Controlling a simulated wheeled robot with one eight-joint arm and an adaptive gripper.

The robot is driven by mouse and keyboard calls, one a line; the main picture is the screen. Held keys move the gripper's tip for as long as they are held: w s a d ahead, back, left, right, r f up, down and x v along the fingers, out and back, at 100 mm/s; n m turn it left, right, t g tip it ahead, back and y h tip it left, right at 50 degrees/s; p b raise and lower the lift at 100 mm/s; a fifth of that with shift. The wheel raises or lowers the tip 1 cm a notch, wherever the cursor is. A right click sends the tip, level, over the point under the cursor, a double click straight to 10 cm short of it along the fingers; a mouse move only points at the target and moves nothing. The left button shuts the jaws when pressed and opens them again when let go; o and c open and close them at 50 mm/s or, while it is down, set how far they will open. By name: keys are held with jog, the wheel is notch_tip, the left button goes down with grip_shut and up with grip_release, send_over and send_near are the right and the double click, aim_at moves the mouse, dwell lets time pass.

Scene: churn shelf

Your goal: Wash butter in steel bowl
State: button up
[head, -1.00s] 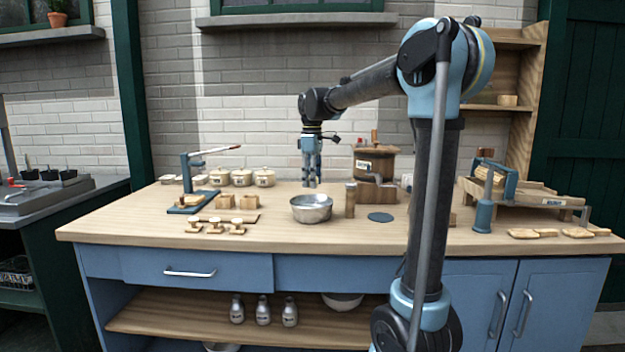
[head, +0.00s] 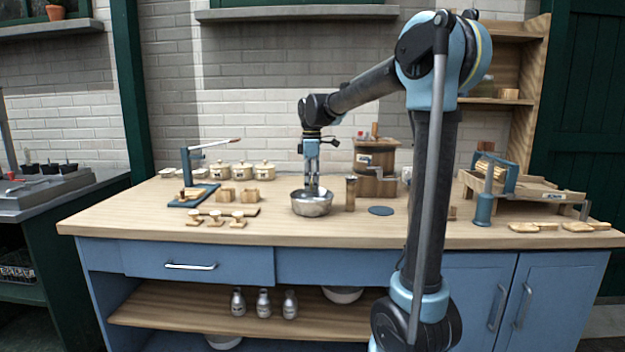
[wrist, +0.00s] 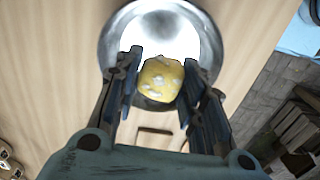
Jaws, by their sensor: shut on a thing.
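The steel bowl (head: 312,207) stands on the wooden worktop near its middle. My gripper (head: 312,188) points straight down over the bowl, its fingertips at about the height of the rim. In the wrist view my gripper (wrist: 160,85) is shut on a yellow lump of butter (wrist: 160,80) with pale patches, one finger on each side. The bowl (wrist: 120,35) lies behind the butter in that view, with a bright white inside. I cannot tell whether the butter touches the inside of the bowl. The butter is hidden in the head view.
A wooden cylinder (head: 351,194) stands close to the bowl's right, with a dark blue disc (head: 381,210) beyond it. A wooden churn (head: 375,160) is behind. Several lidded crocks (head: 241,170) and a blue press (head: 194,190) are left. The worktop's front strip is clear.

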jog(key=shift+f, duration=3.45)
jog(key=shift+a, duration=0.3)
jog(key=shift+d, duration=0.3)
jog(key=shift+a, duration=0.3)
jog(key=shift+r, duration=0.1)
jog(key=shift+r, duration=3.65)
jog(key=shift+r, duration=0.1)
jog(key=shift+r, duration=1.9)
